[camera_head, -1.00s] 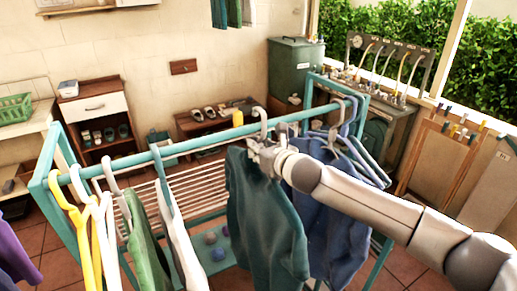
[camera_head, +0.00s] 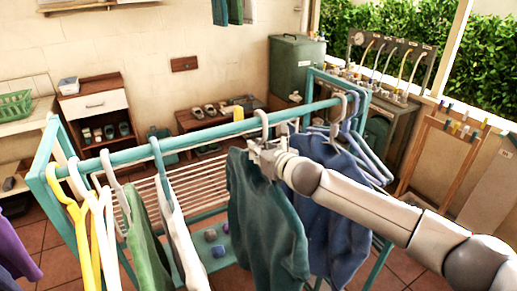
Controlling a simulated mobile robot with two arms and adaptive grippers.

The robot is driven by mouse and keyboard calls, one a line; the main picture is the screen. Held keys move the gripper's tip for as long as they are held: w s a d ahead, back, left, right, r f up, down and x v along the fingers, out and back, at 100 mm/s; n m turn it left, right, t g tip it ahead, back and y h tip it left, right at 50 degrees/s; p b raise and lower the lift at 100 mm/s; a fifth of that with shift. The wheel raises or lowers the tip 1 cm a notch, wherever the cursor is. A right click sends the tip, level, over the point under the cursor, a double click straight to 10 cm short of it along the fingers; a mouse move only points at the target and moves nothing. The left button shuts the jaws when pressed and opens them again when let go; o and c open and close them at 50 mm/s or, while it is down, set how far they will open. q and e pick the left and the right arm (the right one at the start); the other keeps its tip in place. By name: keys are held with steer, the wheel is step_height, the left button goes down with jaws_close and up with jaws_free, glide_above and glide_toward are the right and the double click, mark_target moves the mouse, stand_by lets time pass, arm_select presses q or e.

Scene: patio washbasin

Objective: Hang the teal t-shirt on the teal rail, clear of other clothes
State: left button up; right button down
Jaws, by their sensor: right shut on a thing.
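The teal t-shirt (camera_head: 262,220) is dark teal and hangs upright on a hanger in front of the teal rail (camera_head: 215,131). My right gripper (camera_head: 264,154) is shut on its hanger, just below the rail at the shirt's neck. The pale hanger hook (camera_head: 262,120) shows at the rail's height and appears to be over it; whether it bears on the rail I cannot tell. A blue garment (camera_head: 330,220) hangs close to the right, its near edge overlapped by the teal shirt. My left gripper is not in view.
White (camera_head: 182,245) and green (camera_head: 148,245) garments and several hangers, one yellow (camera_head: 75,220), hang on the rail's left part. Bare rail lies between the white garment and the teal shirt. Empty hangers (camera_head: 365,150) crowd the right end.

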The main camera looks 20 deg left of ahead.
steer(key=c, duration=1.4)
jaws_free()
steer(key=shift+s, duration=0.1)
steer(key=shift+f, duration=0.1)
steer(key=shift+s+d, duration=0.15)
steer(key=shift+d, duration=0.1)
steer(key=f+p+v, duration=0.1)
steer(key=v, duration=0.2)
steer(key=p+v, duration=0.1)
steer(key=v, duration=0.3)
steer(key=f+p+v, duration=0.1)
steer(key=p+v, duration=0.1)
steer(key=v, duration=0.2)
steer(key=shift+s+d+f, duration=0.2)
steer(key=shift+s+d, duration=0.1)
